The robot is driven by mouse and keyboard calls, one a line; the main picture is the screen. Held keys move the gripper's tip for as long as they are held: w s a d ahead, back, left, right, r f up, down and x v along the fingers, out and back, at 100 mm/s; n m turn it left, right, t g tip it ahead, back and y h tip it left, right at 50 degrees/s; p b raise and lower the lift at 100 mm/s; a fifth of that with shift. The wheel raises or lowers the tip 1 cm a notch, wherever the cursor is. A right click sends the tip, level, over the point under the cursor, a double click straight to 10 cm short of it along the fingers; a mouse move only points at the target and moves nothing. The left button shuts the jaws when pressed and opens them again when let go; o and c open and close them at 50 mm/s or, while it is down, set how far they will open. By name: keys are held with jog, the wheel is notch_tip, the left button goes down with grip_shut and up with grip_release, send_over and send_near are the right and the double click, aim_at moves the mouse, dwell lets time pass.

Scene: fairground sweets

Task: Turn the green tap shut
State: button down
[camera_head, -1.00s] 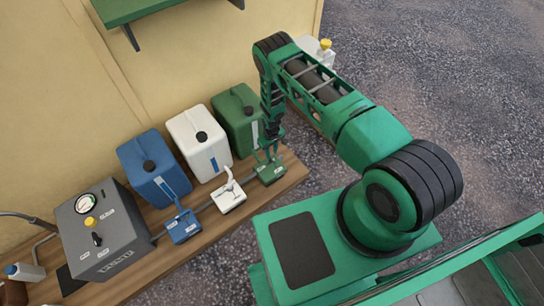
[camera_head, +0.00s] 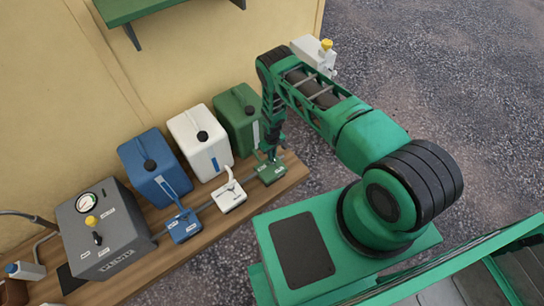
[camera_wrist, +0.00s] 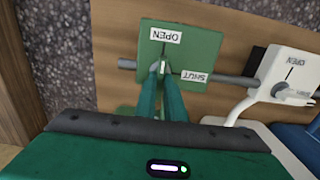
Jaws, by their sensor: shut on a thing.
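The green tap (camera_head: 271,174) is a small green block on the pipe at the right end of the bench, in front of the green can. In the wrist view its plate (camera_wrist: 205,45) carries an OPEN label and a SHUT label. My gripper (camera_wrist: 164,72) is over the middle of the plate, its two green fingers close together and shut on the tap's handle. The fingers hide most of the handle. A pale line between the fingertips points towards the OPEN label. In the head view my gripper (camera_head: 270,155) reaches down to the tap from above.
The white tap (camera_head: 229,197) and blue tap (camera_head: 184,226) stand left along the same pipe. Blue (camera_head: 153,167), white (camera_head: 200,140) and green (camera_head: 238,118) cans stand behind them. A grey gauge box (camera_head: 105,228) is further left. A green shelf (camera_head: 150,8) hangs above.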

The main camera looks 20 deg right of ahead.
jog(key=shift+d+m, duration=0.1)
jog(key=shift+m, duration=0.2)
jog(key=m, duration=0.4)
jog(key=shift+m, duration=0.3)
jog(key=m, duration=1.1)
jog(key=shift+w, duration=0.1)
jog(key=shift+m, duration=0.8)
jog(key=shift+w+a, duration=0.15)
jog(key=shift+a, duration=0.1)
jog(key=c, duration=1.8)
grip_release()
jog(key=shift+c, duration=0.2)
jog(key=shift+d, duration=0.1)
jog(key=shift+r, duration=0.1)
